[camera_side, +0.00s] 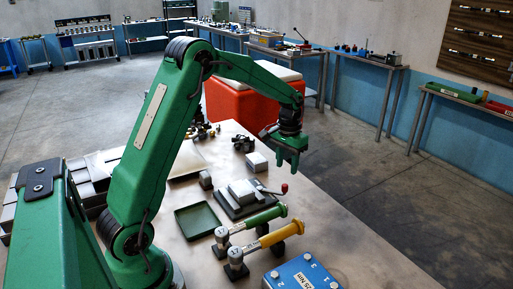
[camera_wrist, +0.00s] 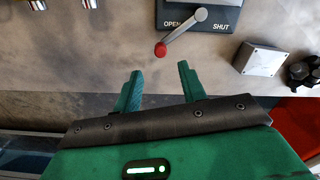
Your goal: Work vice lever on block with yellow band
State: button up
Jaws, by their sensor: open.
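The vice (camera_side: 235,208) stands on a dark base plate on the bench, with pale jaws on top. Its lever ends in a red knob (camera_side: 284,188). In the wrist view the grey lever (camera_wrist: 187,30) slants down-left from its pivot, and its knob (camera_wrist: 160,49) lies nearer the OPEN label than SHUT. My gripper (camera_side: 291,170) hangs above the bench's right edge, beyond the knob in the side view. In the wrist view my gripper (camera_wrist: 160,70) is open and empty, with the knob just ahead of its fingertips, apparently untouched. I cannot make out a yellow band on any block.
A grey block (camera_side: 257,161) stands behind the vice; it also shows in the wrist view (camera_wrist: 261,61). A green tray (camera_side: 197,220), a green-handled tool (camera_side: 258,219), a yellow-handled tool (camera_side: 272,239) and a blue box (camera_side: 303,274) are near the vice. The bench's right side is bare.

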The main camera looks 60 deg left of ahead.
aim_at(286, 184)
jog(key=shift+f, duration=0.25)
jog(key=shift+f, duration=3.75)
grip_shut()
